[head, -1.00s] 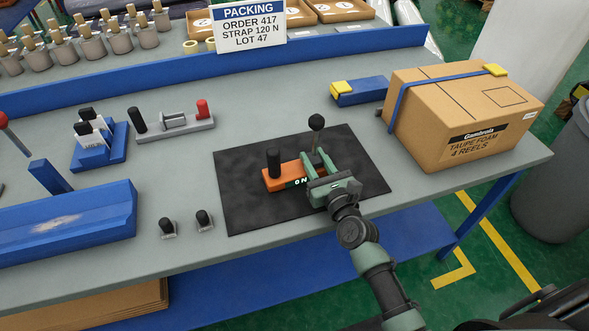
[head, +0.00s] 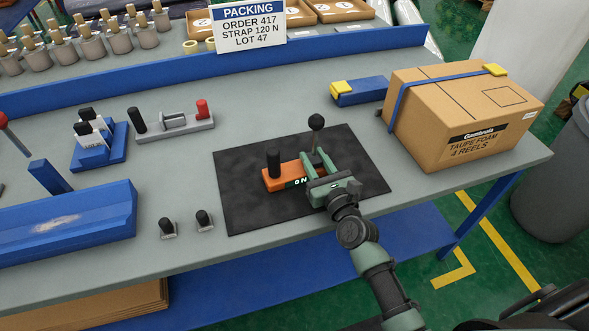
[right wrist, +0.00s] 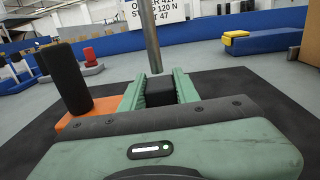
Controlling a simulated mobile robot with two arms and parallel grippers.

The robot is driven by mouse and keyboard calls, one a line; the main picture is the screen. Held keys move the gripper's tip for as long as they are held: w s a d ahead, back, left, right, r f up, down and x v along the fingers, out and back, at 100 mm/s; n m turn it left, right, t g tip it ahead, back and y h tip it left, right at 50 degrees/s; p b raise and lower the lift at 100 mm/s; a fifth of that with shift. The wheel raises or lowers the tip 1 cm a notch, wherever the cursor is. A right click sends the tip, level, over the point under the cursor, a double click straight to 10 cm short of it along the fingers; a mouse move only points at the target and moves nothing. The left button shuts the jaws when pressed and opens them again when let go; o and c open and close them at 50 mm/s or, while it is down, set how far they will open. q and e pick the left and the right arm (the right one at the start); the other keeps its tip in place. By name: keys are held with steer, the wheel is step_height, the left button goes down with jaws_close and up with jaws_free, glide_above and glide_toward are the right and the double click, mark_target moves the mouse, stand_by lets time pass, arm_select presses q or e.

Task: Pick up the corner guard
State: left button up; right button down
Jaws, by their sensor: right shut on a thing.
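A yellow corner guard (head: 341,88) sits on the left end of a blue block (head: 364,91) behind the black mat; both also show at the upper right of the right wrist view (right wrist: 234,37). Another yellow guard (head: 495,70) is on the top edge of the strapped carton (head: 465,115). My right gripper (head: 313,166) is away from both, low over the mat. It is shut on a black part (right wrist: 160,84) of the orange strapping tool (head: 284,178), which rests on the mat. The fingers partly hide the tool. My left gripper is not in view.
The black mat (head: 245,215) lies at the front of the grey bench. A ball-topped lever (head: 316,122) stands upright by my right fingers. A grey tool (head: 175,125) and blue fixtures (head: 98,145) stand to the left. Bench between mat and blue block is clear.

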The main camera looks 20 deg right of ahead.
steer(key=shift+w+r, duration=0.1)
steer(key=shift+w, duration=0.05)
steer(key=shift+r, duration=0.15)
